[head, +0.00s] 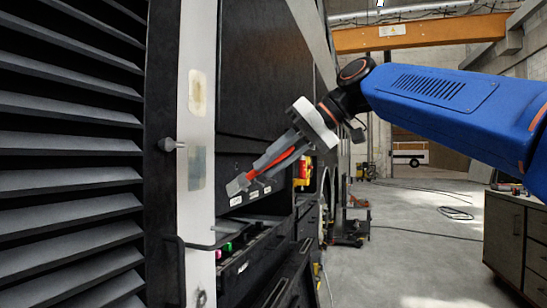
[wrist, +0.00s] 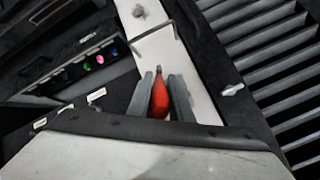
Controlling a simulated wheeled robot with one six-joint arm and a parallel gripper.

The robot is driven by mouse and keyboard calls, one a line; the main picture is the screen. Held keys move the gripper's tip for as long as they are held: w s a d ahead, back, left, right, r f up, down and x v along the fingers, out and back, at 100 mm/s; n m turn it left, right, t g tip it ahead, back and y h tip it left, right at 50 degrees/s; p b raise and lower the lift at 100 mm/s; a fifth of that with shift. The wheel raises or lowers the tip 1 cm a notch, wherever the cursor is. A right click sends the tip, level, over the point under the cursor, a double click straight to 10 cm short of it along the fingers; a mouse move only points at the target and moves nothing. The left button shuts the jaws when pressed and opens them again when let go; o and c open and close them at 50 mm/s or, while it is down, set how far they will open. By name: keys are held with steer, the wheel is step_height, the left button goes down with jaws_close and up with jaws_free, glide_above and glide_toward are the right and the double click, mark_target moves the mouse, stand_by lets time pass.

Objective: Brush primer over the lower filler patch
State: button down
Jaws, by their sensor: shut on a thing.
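A white upright post (head: 197,40) carries two filler patches. The upper patch (head: 197,92) is beige with a paler middle. The lower patch (head: 197,168) looks mostly grey. My gripper (head: 262,166) is shut on a brush with a red handle (head: 282,160). The brush's grey head (head: 237,185) points down and left, to the right of the lower patch and apart from it in the picture. In the wrist view the red handle (wrist: 159,100) sits between my two grey fingers. The patches cannot be made out there.
Black louvres (head: 70,150) stand left of the post. A knob (head: 170,145) sticks out beside the lower patch, and a bent rod (head: 198,244) lies below it. A dark cabinet with coloured buttons (head: 228,247) is to the right. Open floor (head: 390,250) lies beyond.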

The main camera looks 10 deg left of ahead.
mark_target(244, 175)
steer(key=shift+w+a, duration=0.2)
steer(key=shift+a, duration=2.5)
steer(key=shift+w+a, duration=0.1)
steer(key=shift+a, duration=0.5)
steer(key=shift+r, duration=0.15)
